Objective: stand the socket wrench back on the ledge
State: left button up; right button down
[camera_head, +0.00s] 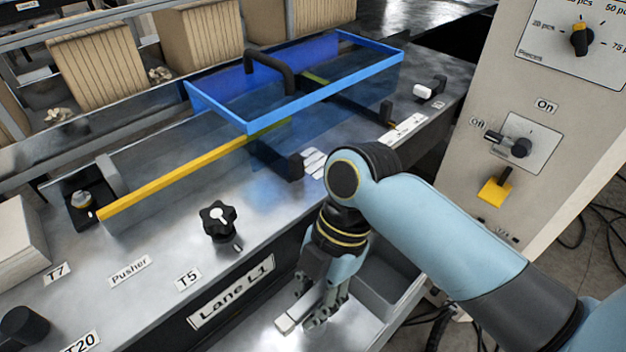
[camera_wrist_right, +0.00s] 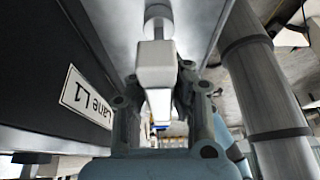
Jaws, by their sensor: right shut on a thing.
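My right gripper (camera_head: 312,314) reaches down in front of the machine panel, below the Lane L1 label. It is shut on a pale, block-like thing (camera_head: 286,324), which seems to be the socket wrench. In the right wrist view the pale thing (camera_wrist_right: 156,66) lies between the fingers (camera_wrist_right: 157,88), with a grey metal cylinder (camera_wrist_right: 158,18) beyond its end. The grey ledge (camera_head: 255,338) lies under the gripper at the machine's front. I cannot tell whether the held thing touches it. My left gripper is not in view.
A black star knob (camera_head: 217,218) stands on the steel deck near the T5 label. A blue-framed guard (camera_head: 330,88) covers the lane behind. A control panel (camera_head: 540,110) rises at the right. A grey bin (camera_head: 388,288) sits just right of the gripper.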

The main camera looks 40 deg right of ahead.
jog(key=shift+f, duration=0.1)
jog(key=c, duration=1.4)
grip_release()
jog(key=shift+o, duration=0.2)
jog(key=v, duration=1.2)
jog(key=shift+s, duration=0.15)
